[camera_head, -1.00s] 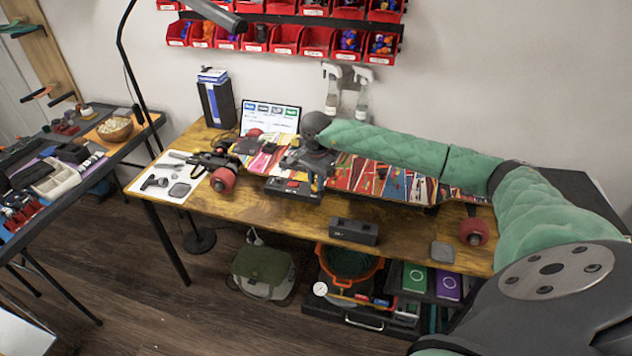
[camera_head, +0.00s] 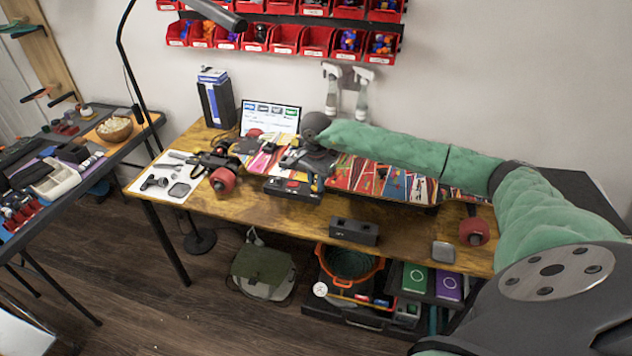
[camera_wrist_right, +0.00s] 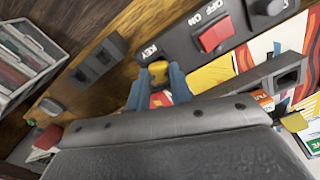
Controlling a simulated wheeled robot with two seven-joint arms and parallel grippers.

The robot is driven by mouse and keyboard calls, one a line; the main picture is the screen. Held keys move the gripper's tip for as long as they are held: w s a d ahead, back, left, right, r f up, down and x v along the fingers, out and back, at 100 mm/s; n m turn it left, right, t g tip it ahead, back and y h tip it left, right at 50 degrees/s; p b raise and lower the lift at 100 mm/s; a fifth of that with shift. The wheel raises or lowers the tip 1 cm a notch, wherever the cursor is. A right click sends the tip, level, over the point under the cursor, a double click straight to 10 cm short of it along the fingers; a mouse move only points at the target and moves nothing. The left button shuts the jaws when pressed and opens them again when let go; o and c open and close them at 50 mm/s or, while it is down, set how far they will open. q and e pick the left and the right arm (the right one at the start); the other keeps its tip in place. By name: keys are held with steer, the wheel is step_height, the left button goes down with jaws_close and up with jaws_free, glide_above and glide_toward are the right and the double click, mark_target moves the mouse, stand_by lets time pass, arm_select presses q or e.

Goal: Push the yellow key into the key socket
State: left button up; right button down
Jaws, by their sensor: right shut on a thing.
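The black switch box (camera_head: 278,190) lies on the table in front of the skateboard. The right wrist view shows its red ON/OFF switch (camera_wrist_right: 215,33) and its KEY lettering. My right gripper (camera_wrist_right: 157,82), with blue fingertips, is shut on the yellow key (camera_wrist_right: 158,68). The key is at the KEY end of the box, beside the lettering. The fingers hide the socket, so I cannot tell how deep the key sits. In the head view my right gripper (camera_head: 314,182) reaches the box's right end from above, and the key is too small to make out. My left gripper is out of view.
The patterned skateboard (camera_head: 380,180) lies behind the box, with red wheels (camera_head: 223,180) at its ends. A black block (camera_head: 354,230) and a grey square piece (camera_head: 443,252) lie near the table's front edge. A white sheet with tools (camera_head: 140,186) is at left.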

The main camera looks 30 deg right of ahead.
steer(key=shift+f, duration=0.3)
stand_by(0.5)
steer(key=c, duration=0.9)
jaws_free()
steer(key=shift+r+b, duration=0.35)
steer(key=shift+r, duration=1.15)
steer(key=shift+r, duration=0.1)
steer(key=shift+r+p, duration=0.7)
steer(key=shift+r, duration=2.25)
